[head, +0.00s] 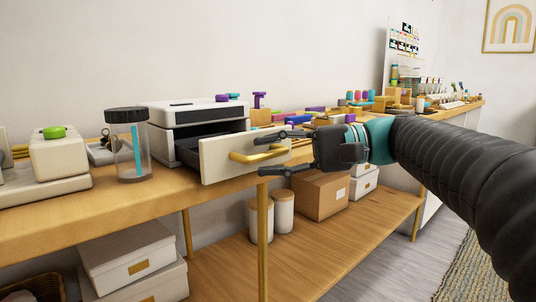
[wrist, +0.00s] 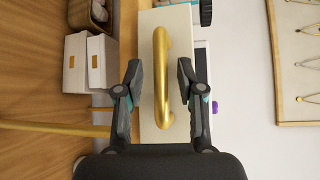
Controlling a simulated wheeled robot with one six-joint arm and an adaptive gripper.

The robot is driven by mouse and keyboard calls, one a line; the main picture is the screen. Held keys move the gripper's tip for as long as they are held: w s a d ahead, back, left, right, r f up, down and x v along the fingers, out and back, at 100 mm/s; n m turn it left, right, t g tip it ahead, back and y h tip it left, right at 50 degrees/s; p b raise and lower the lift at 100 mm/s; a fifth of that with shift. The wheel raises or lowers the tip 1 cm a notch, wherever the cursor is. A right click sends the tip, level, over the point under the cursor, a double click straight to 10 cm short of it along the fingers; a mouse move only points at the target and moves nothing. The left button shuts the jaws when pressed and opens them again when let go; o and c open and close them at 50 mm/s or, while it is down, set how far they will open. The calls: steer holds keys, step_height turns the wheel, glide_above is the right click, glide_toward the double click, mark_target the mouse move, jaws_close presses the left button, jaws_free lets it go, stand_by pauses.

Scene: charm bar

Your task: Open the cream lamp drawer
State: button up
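The cream lamp drawer (head: 220,158) is pulled out from the white and grey lamp unit (head: 195,114) on the wooden bench. Its dark inside shows behind the cream front. A gold bar handle (head: 258,155) is fixed across the front. My gripper (head: 276,156) is at the right end of the handle, one finger above and one below. In the wrist view the gold handle (wrist: 162,78) lies between my two open fingers (wrist: 160,85), with a gap on each side. The drawer front (wrist: 180,20) shows behind it.
A glass jar with a black lid (head: 128,145) stands left of the drawer. A white device with a green button (head: 57,152) is farther left. Colored blocks crowd the bench behind my gripper. Boxes (head: 320,192) sit on the lower shelf. The floor in front is clear.

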steer(key=d+r, duration=0.1)
steer(key=d, duration=1.1)
steer(key=shift+w+r, duration=0.35)
